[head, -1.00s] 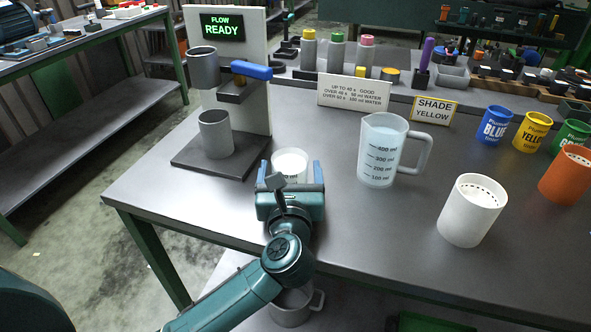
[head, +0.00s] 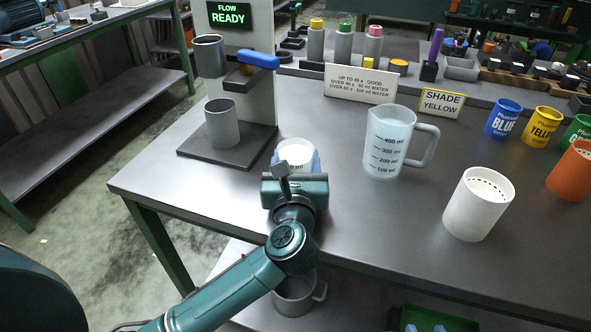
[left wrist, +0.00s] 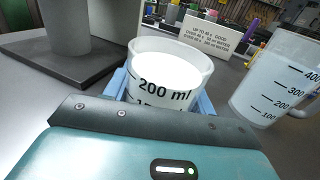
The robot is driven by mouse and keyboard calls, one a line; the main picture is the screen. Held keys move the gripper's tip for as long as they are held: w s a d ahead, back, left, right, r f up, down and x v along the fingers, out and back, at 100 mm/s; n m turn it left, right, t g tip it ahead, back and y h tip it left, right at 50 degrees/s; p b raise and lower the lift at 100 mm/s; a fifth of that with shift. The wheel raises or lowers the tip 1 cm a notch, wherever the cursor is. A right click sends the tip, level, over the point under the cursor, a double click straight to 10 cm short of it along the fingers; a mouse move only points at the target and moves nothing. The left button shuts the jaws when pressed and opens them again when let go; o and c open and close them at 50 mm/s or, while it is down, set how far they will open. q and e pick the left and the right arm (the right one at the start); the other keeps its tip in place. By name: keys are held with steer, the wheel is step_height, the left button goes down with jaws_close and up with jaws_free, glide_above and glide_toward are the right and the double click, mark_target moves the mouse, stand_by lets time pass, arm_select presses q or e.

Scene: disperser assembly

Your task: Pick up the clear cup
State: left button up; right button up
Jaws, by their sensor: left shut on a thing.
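The clear cup (head: 296,152) holds white contents and stands near the front left of the table. In the left wrist view the cup (left wrist: 165,88) shows a "200 ml" mark on its side. My left gripper (head: 295,170) is around the cup, with its blue fingers on both sides, shut on it. In the left wrist view the fingers show low on either side of the cup. The cup's base is hidden behind my gripper, so I cannot tell whether it touches the table.
A measuring jug (head: 388,145) with liquid stands right of the cup. A flow stand with a grey cup (head: 221,124) on its base is at the left. A white perforated cylinder (head: 478,205) is at the right. A sign (head: 360,83) stands behind.

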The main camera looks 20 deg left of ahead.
arm_select(q)
steer(key=shift+r, duration=0.25)
step_height(320, 180, up, 10)
steer(key=p, duration=0.2)
steer(key=shift+f, duration=0.2)
stand_by(0.8)
